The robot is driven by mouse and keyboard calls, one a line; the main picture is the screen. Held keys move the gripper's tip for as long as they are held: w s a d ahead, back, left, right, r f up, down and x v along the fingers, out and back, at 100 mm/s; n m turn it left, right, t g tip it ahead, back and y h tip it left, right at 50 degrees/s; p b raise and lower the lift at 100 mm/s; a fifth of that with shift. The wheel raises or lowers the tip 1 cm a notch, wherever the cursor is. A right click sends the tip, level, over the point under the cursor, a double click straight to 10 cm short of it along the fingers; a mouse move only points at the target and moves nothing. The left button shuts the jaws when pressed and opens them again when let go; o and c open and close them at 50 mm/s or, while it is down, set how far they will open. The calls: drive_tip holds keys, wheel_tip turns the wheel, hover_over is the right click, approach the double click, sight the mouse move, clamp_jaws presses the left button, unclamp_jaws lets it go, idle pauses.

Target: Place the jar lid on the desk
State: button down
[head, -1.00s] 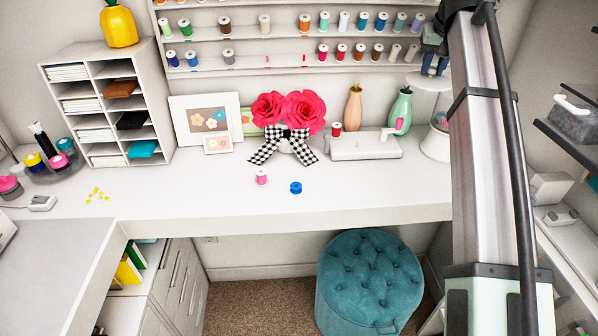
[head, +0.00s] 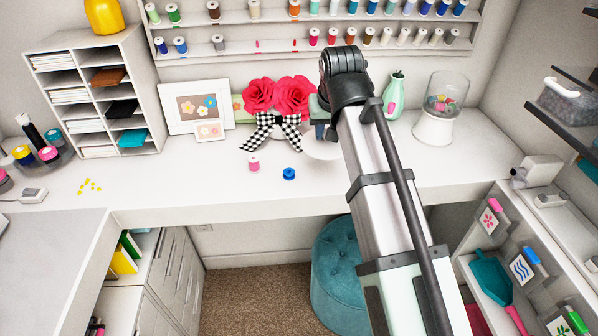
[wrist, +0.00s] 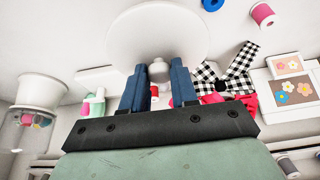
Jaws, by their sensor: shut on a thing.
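The jar lid (wrist: 158,22) is a white disc with a round knob. My gripper (wrist: 159,75) has its blue fingers on either side of the knob and is shut on the lid. In the head view, the lid (head: 323,151) shows as a pale disc beside my arm, just right of the checkered bow, partly hidden by my gripper (head: 322,131). I cannot tell whether it touches the desk (head: 215,186). The jar (head: 444,92), clear glass on a white base, stands uncovered at the right with coloured pieces inside.
Red flowers with a checkered bow (head: 270,133) are close to my gripper. A green vase (head: 394,95) stands left of the jar.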

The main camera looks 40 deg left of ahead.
sight(327, 149)
drive_tip(key=shift+f, duration=4.85)
drive_tip(key=shift+f, duration=0.1)
drive_tip(key=c, duration=0.9)
unclamp_jaws()
drive_tip(key=shift+o, duration=0.2)
drive_tip(key=v, duration=1.2)
